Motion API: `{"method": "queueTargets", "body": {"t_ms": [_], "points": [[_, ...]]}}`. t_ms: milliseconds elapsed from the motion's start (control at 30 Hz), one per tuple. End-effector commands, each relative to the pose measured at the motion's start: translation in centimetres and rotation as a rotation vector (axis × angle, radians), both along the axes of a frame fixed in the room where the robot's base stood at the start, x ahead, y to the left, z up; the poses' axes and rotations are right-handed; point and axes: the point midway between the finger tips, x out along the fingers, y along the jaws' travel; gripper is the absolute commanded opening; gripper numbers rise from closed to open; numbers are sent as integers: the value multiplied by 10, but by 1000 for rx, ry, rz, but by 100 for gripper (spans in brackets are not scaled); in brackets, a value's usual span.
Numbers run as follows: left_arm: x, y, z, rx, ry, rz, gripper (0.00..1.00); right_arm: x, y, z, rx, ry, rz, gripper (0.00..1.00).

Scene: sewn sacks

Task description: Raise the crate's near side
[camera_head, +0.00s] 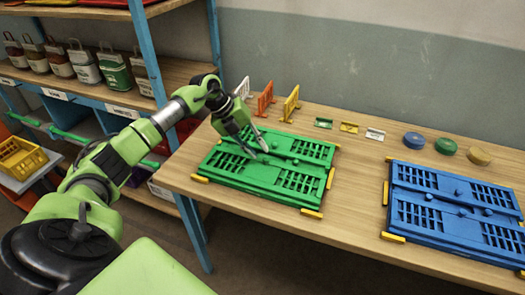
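A green folding crate (226,176) lies folded flat on the wooden table, with slotted panels and small knobs on top. A blue folding crate (413,221) of the same kind lies flat to its right. My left gripper (259,153) hangs over the middle of the green crate, pointing down. Its two fingers stand a little apart with nothing seen between them. I cannot tell whether the tips touch the panel. The gripper and fingers hide part of the crate's far left panel. My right gripper is not in view.
Yellow corner pieces (312,213) sit around both crates on the table (350,238). Behind are upright white, orange and yellow racks (291,104), small coloured clips (349,127) and round discs (445,146). A shelf with several sacks (114,70) stands left. Bare table lies between the crates.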

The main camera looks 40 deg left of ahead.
Motion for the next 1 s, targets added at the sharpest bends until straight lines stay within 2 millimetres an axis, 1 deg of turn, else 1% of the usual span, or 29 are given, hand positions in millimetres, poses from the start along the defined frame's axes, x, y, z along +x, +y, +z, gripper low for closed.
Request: {"method": "queueTargets", "body": {"t_ms": [33,100,233,400,600,667,700,900,1000], "points": [[2,-5,-6,-2,2,-1,20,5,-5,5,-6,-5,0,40],[6,-8,-14,-2,1,0,20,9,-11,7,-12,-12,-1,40],[10,-12,-26,0,0,0,20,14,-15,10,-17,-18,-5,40],[11,-14,-31,1,0,-1,20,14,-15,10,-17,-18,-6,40],[11,-13,-31,2,0,0,20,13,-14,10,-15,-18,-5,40],[11,-13,-31,1,-1,0,5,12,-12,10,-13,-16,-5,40],[11,-13,-31,1,-1,0,0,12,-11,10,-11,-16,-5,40],[12,-13,-31,2,-3,0,0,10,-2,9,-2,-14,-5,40],[15,-13,-31,4,-14,0,0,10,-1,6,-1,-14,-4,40]]}}
